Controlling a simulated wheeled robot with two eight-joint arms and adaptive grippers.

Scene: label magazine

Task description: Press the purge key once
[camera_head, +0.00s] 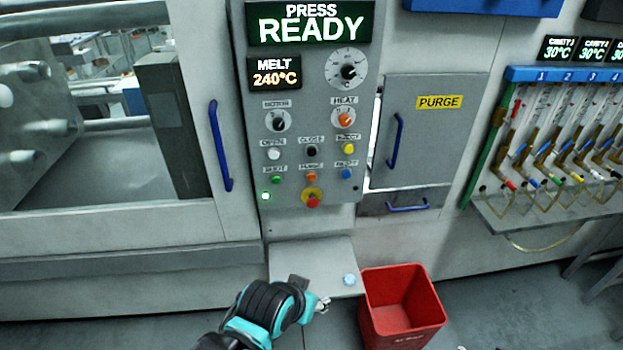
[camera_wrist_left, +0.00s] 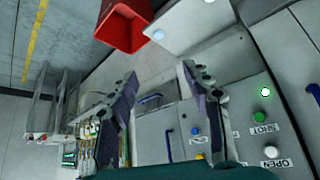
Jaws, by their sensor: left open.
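The control panel (camera_head: 305,130) carries several small round keys. A small orange key (camera_head: 311,177) sits in the lower row between a green key (camera_head: 276,180) and a blue key (camera_head: 346,174); its label looks like PURGE but is blurred. In the left wrist view the green (camera_wrist_left: 260,116) and blue (camera_wrist_left: 195,131) keys show, and my finger covers most of the area between them. My left gripper (camera_head: 323,304) is open and empty, low in front of the panel and apart from the keys; its fingers (camera_wrist_left: 160,75) show in the wrist view. My right gripper is not in view.
A red emergency button (camera_head: 312,201) sits just below the orange key. A grey door (camera_head: 425,140) with a yellow PURGE sign is right of the panel. A shelf (camera_head: 300,265) with a pale blue lump (camera_head: 349,280) and a red bin (camera_head: 403,310) stand below.

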